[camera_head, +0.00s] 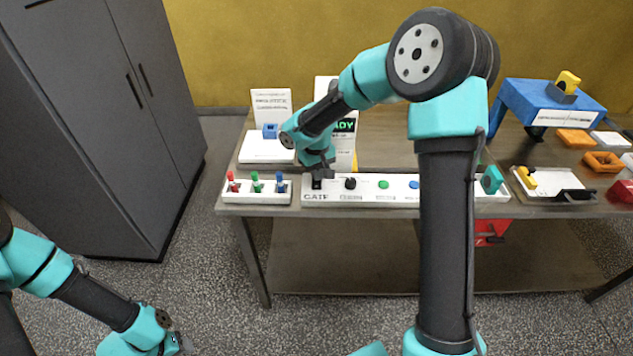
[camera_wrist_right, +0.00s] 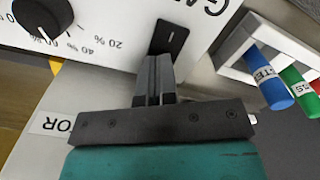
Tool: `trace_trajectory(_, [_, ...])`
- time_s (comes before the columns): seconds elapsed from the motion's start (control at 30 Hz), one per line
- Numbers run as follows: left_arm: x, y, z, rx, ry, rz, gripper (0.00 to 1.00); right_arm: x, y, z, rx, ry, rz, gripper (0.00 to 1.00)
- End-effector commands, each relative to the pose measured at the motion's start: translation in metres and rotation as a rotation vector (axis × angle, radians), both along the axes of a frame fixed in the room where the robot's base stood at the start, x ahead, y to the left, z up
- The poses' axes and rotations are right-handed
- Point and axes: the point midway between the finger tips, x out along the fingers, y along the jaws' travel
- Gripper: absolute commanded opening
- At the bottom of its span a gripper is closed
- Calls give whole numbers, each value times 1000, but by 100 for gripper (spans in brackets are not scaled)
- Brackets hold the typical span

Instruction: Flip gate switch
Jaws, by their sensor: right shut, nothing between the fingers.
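The gate switch is a black plate with a small light mark (camera_wrist_right: 168,38), set in the white panel under the "GA..." lettering in the right wrist view. In the head view, the panel (camera_head: 460,196) runs along the table's front, with "GATE" lettering at its left end. My right gripper (camera_wrist_right: 154,62) is shut and empty, its fingertips at the near edge of the switch; I cannot tell whether they touch. In the head view, my right gripper (camera_head: 320,174) points down over the panel's left end and partly hides the switch. My left gripper (camera_head: 182,346) is low at the left, away from the table.
Right of the switch in the head view are a black knob (camera_head: 350,183) and a green button (camera_head: 383,185). A white rack (camera_head: 249,197) with red, green and blue handles stands close to the left. A "READY" display (camera_head: 347,126) stands behind. A blue stand (camera_head: 540,98) is at right.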

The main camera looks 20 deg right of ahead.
Motion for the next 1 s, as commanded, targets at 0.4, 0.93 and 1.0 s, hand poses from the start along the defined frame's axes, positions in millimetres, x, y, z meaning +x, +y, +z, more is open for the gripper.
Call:
trace_trajectory(0.4, [0,0,0,0,0,0,46,1,0,27,0,-3,1,0])
trace_trajectory(0.93, [0,0,0,0,0,0,46,1,0,60,0,-3,1,0])
trace_trajectory(1.0, [0,0,0,0,0,0,46,0,0,63,0,-2,1,0])
